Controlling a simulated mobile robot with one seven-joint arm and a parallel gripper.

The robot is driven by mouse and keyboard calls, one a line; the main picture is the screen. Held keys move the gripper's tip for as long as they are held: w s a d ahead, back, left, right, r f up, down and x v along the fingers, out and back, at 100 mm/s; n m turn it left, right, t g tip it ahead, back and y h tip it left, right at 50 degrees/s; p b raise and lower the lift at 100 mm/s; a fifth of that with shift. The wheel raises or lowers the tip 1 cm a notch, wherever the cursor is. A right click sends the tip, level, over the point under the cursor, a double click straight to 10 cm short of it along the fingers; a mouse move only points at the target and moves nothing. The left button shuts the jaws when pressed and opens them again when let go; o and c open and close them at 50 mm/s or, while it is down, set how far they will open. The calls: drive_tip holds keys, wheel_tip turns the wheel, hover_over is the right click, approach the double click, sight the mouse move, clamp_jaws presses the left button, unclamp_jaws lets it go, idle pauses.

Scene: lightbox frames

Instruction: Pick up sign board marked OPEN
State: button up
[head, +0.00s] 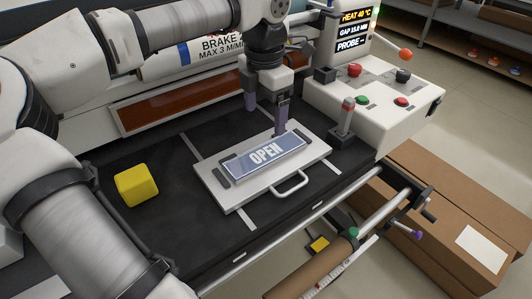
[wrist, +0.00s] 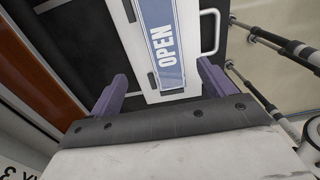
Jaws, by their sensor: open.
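The sign board marked OPEN (head: 254,164) is a white plate with a blue label panel and a wire handle on its front edge. It lies flat on the dark mat (head: 157,222). In the wrist view the board (wrist: 187,83) runs up from between the fingers, with OPEN reading sideways. My gripper (head: 266,117) is open with purple fingers, at the board's far right end. In the wrist view my gripper (wrist: 160,92) has one finger on each side of the board's near end. I cannot tell whether the fingers touch it.
A yellow cube (head: 136,185) sits on the mat to the left. A white control box (head: 377,97) with knobs and a lever stands at the right. A long machine with an orange panel (head: 180,99) lies behind. A cardboard box (head: 440,215) is at lower right.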

hover_over(266, 153)
drive_tip(key=f, duration=0.4)
drive_tip(key=shift+w+a+f, duration=0.1)
drive_tip(key=shift+w, duration=0.3)
drive_tip(key=f, duration=0.2)
drive_tip(key=s+f+p, duration=0.1)
drive_tip(key=f, duration=0.1)
drive_tip(key=shift+f, duration=0.2)
drive_tip(key=shift+w+f, duration=0.1)
drive_tip(key=shift+f, duration=0.5)
drive_tip(key=c, duration=1.2)
drive_tip(key=shift+r, duration=0.1)
